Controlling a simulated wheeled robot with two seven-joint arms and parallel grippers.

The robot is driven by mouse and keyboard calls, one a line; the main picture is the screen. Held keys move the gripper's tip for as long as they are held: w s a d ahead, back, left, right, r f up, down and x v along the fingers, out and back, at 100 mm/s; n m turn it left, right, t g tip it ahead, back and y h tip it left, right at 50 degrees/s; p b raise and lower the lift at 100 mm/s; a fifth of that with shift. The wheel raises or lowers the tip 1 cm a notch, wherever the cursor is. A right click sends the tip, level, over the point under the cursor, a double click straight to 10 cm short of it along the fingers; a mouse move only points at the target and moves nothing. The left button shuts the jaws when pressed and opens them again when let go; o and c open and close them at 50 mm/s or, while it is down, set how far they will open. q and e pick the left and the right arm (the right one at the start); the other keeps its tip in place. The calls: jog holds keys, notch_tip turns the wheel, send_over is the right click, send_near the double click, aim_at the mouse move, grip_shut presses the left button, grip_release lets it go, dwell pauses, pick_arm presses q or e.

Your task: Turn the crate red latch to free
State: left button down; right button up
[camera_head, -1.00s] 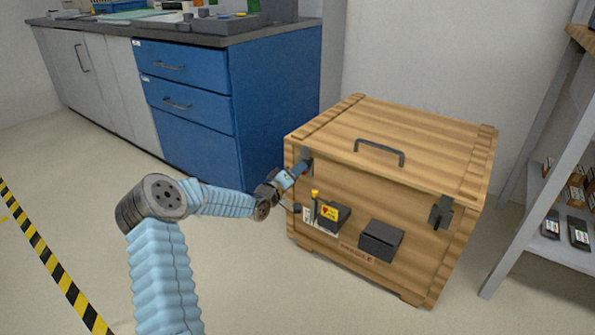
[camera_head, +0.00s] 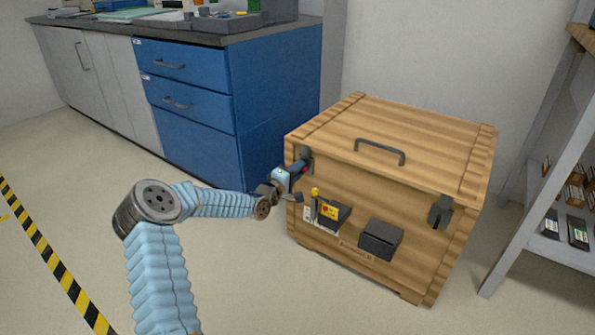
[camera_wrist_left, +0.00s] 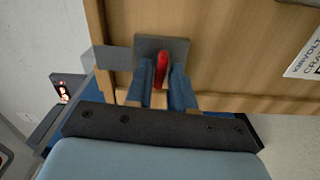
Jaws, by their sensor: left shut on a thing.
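The wooden crate (camera_head: 400,189) stands on the floor with its lid closed and a dark handle on top. The red latch (camera_wrist_left: 162,68) sits on a grey plate (camera_wrist_left: 178,46) at the crate's front left; in the head view the plate (camera_head: 305,153) shows near the lid edge. My left gripper (camera_wrist_left: 161,82) is shut on the red latch, with one blue finger on each side of it. In the head view my left gripper (camera_head: 297,169) reaches the crate's left front from the left and partly hides the latch. My right gripper is not in view.
A dark latch (camera_head: 440,212) is at the crate's front right. A yellow-topped lever (camera_head: 315,193) and a dark box (camera_head: 380,240) stick out of the front. A blue drawer cabinet (camera_head: 190,100) stands behind left, a shelf (camera_head: 565,232) at right. Floor in front is clear.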

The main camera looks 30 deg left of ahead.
pick_arm(q)
jog(key=shift+f, duration=0.1)
jog(key=c, duration=1.2)
grip_release()
jog(key=s+a+p, duration=0.1)
jog(key=s+p, duration=0.1)
jog(key=s, duration=1.1)
jog(key=shift+s, duration=0.4)
